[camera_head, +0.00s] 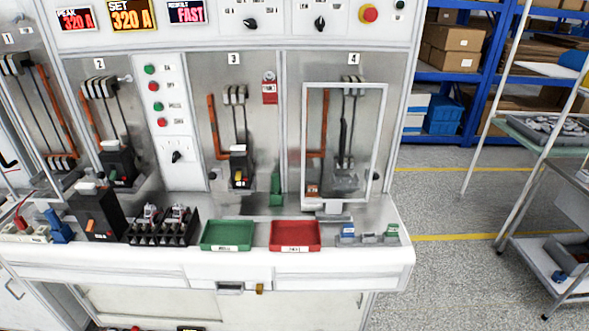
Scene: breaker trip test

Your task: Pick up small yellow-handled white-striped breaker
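A small black breaker (241,167) with a yellow patch low on its front and a white part at its top sits in bay 3 of the test bench. It seems to be the yellow-handled one, but its stripe is too small to make out. Another black breaker (118,165) sits in bay 2. A larger black breaker (99,215) with an orange mark stands on the bench at the left. Several small breakers stand in a black rack (160,237); their handle colours are unclear. Neither of my grippers is in view.
A green tray (227,247) and a red tray (295,248) lie at the bench front, apparently empty. A clear-framed guard (306,120) stands over bay 4. Small blue and grey parts (368,236) lie right of the trays. A trolley (520,125) stands at the right, past open floor.

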